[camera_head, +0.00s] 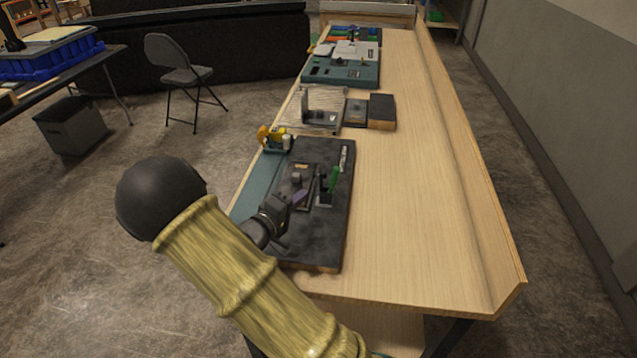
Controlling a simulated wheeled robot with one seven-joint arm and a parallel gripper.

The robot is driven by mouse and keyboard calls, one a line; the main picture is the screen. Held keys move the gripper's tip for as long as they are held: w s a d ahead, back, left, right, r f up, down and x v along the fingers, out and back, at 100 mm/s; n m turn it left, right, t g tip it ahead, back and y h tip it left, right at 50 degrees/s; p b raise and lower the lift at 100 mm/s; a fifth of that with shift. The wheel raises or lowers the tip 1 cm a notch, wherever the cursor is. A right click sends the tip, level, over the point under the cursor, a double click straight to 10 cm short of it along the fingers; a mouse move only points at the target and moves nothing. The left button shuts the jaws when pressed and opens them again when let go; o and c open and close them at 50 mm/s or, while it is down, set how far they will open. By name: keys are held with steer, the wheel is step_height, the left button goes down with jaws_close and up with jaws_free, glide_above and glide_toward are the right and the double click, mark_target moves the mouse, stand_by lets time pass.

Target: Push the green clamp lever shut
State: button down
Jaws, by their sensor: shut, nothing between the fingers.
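The green clamp lever (334,179) stands up at a tilt from a clamp on the dark board (328,236), which lies on the near part of the wooden bench. My gripper (299,197) is over the board, just left of the lever and its dark base (325,198). A small gap seems to lie between the fingertips and the lever; contact cannot be told for sure. The gripper is shut and holds nothing. My arm hides the board's near left part.
Beyond the board are a yellow tape dispenser (273,138), a ribbed grey plate (312,110), a dark box (381,110) and a teal panel (341,74). The wooden bench (427,200) is clear to the right. A raised ledge runs along its right edge.

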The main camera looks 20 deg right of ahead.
mark_target(335, 181)
steer(key=p+x, duration=0.1)
steer(key=x, duration=0.9)
steer(key=shift+w+p, duration=0.1)
steer(key=shift+p, duration=0.2)
